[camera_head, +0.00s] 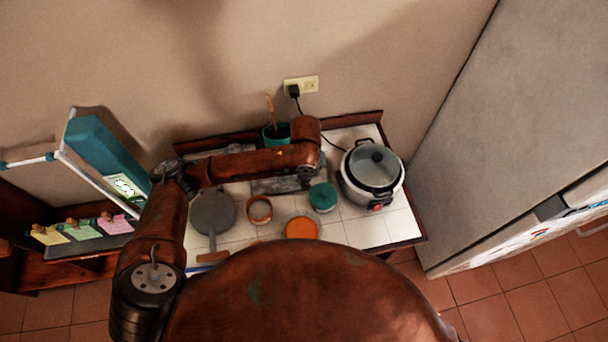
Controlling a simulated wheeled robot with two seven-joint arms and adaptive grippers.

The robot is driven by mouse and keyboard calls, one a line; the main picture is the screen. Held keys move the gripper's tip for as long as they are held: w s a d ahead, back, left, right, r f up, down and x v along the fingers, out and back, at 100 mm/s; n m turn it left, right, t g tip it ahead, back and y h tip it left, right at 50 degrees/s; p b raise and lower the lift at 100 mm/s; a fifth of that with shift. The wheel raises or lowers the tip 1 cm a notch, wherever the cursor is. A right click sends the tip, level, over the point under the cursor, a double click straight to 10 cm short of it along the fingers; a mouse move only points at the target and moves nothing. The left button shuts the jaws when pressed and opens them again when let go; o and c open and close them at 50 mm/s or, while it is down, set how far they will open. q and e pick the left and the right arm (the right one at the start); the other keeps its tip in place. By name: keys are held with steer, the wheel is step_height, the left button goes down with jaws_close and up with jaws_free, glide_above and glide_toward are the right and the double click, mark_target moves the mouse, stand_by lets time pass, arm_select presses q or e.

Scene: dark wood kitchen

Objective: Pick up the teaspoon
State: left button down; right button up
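My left arm comes in from the left and reaches across the white-tiled counter (363,232). My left gripper (306,182) is small and dark, and points down over the counter's middle, just above and left of a teal-topped jar (323,197). I cannot see whether its fingers are open or shut, or whether they hold anything. I cannot make out a teaspoon; the arm hides part of the counter. A teal pot (277,133) at the back has a wooden handle (270,106) sticking up; what it belongs to is unclear. My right gripper is out of view.
A rice cooker (371,175) stands at the counter's right, its cord running to a wall socket (301,85). A grey pan (212,212), a small brown bowl (259,210) and an orange-topped container (301,228) stand in front. A fridge (500,130) rises at right.

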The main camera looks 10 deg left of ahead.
arm_select(q)
steer(key=shift+s+d+r, duration=0.1)
steer(key=shift+s+r, duration=0.05)
steer(key=shift+s, duration=0.2)
steer(key=c, duration=0.6)
jaws_free()
steer(key=shift+o, duration=0.2)
steer(key=shift+r, duration=0.1)
